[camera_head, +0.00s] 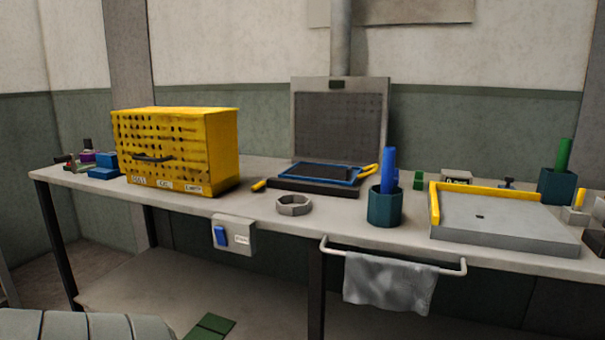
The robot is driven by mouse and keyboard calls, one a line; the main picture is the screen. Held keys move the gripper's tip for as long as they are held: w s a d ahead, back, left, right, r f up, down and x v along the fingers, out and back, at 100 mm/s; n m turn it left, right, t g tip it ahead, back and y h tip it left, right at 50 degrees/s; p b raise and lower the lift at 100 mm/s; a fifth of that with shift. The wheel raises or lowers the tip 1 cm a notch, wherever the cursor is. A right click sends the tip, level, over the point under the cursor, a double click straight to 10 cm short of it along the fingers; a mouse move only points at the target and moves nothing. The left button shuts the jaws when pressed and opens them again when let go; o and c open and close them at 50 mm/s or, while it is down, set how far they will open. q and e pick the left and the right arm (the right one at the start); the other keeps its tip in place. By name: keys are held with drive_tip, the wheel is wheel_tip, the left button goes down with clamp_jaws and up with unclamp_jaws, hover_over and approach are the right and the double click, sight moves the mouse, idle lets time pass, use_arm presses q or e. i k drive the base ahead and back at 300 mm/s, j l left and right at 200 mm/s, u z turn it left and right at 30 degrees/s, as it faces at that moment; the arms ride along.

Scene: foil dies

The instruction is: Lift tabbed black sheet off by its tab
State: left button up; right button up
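A flat black sheet (322,171) lies inside a blue frame (347,182) on a dark base at the back middle of the bench. A yellow piece (369,169) sticks out at the frame's right side. I cannot tell whether it is the sheet's tab or a handle of the frame. A grey upright panel with a dark perforated face (338,125) stands open behind the frame. Neither of my grippers is in view.
A yellow perforated box (220,150) stands left on the bench (262,206). A grey hex ring (293,209) and a teal cup (385,208) with a blue-handled tool stand in front. A grey plate (500,222) with yellow edging lies right. A cloth (388,284) hangs from the front rail.

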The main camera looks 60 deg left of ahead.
sight(337, 173)
drive_tip(key=u, duration=1.5)
